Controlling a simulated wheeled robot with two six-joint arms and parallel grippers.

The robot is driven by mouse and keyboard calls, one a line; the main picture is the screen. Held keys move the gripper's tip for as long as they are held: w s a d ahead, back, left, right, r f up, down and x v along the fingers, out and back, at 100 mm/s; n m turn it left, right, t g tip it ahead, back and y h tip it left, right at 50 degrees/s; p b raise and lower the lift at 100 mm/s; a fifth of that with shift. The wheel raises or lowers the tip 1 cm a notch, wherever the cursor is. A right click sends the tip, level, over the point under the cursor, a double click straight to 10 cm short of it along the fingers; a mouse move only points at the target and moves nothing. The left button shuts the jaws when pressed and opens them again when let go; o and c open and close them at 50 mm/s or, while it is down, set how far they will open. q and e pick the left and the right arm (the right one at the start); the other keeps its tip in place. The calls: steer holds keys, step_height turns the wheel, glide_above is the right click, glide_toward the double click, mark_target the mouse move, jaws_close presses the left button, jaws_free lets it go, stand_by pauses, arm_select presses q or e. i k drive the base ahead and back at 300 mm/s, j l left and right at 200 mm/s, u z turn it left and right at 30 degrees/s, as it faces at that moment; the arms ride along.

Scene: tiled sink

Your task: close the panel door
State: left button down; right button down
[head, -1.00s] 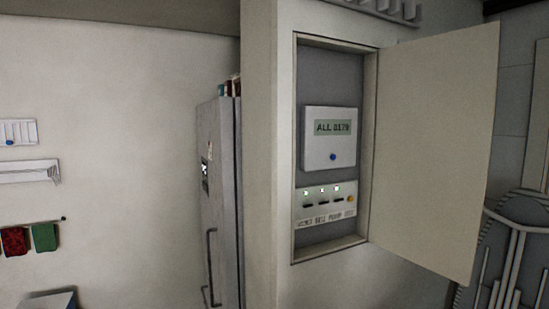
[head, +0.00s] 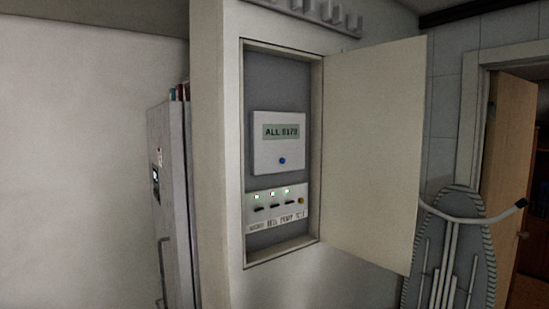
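The panel door (head: 374,155) is a flat cream board hinged on the right side of a recessed wall box (head: 281,78). It stands wide open, swung out to the right. Neither of my grippers shows in the head view.
A grey fridge (head: 172,200) stands left of the wall box. An ironing board (head: 455,250) leans behind the door on the right, beside an open wooden door (head: 508,170). A row of pegs (head: 312,12) is above the box.

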mark_target(375, 96)
steer(key=k+l, duration=0.1)
steer(key=l, duration=0.15)
steer(key=k+l, duration=0.15)
steer(key=l+u, duration=0.1)
steer(key=l, duration=0.55)
steer(key=k+l+u, duration=0.15)
steer(key=l, duration=0.45)
steer(key=l+u, duration=0.1)
steer(key=l, duration=0.55)
